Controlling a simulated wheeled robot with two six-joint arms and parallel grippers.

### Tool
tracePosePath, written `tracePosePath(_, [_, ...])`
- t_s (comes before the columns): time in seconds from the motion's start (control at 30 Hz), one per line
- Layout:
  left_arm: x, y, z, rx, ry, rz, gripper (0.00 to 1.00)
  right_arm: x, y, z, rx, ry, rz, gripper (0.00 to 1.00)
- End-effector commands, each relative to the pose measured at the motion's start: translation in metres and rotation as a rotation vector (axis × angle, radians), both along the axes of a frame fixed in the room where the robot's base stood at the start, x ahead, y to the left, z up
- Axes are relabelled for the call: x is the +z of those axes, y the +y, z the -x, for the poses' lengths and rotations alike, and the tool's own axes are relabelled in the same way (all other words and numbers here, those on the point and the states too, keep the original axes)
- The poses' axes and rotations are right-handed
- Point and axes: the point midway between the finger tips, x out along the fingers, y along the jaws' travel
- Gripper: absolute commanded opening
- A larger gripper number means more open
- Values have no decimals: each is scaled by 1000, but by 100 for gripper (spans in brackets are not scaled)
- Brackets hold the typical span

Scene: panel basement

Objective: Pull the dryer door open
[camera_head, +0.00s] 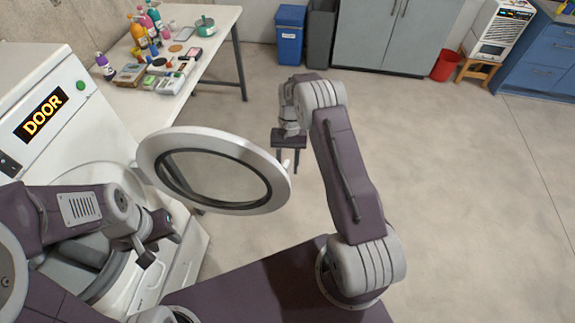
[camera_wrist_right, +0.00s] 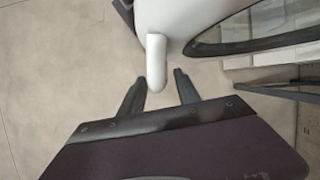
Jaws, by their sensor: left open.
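The white dryer (camera_head: 105,115) with a "DOOR" sign stands at the left. Its round door (camera_head: 152,150), a white ring with dark-rimmed glass, is swung well out from the dryer's front. In the right wrist view, the white door handle (camera_wrist_right: 157,62) sticks out from the door edge (camera_wrist_right: 195,18). My right gripper (camera_head: 287,172) is at the door's outer edge. In the right wrist view its fingers (camera_wrist_right: 158,92) are apart, one on each side of the handle's end, with gaps visible. My left gripper (camera_head: 160,250) is open and empty in front of the dryer opening, below the door.
A white table (camera_head: 215,40) behind the dryer holds several bottles and small items. A blue bin (camera_head: 290,40), a grey cabinet (camera_head: 395,35) and a red bucket (camera_head: 446,66) stand along the back. The concrete floor (camera_head: 470,190) at the right is clear.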

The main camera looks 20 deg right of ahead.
Motion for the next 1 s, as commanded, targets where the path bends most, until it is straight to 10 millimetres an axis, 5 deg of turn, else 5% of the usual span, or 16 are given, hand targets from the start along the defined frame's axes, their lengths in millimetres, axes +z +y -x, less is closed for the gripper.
tracePosePath(0.17, [-5,0,0,0,0,0,41,12,-3,-6,-1,-5,0,39])
tracePosePath(0.5, [-13,0,0,0,0,0,41,75,-15,-29,0,-3,1,39])
tracePosePath(1.0, [-13,0,0,0,0,0,41,84,-17,-31,0,1,0,39])
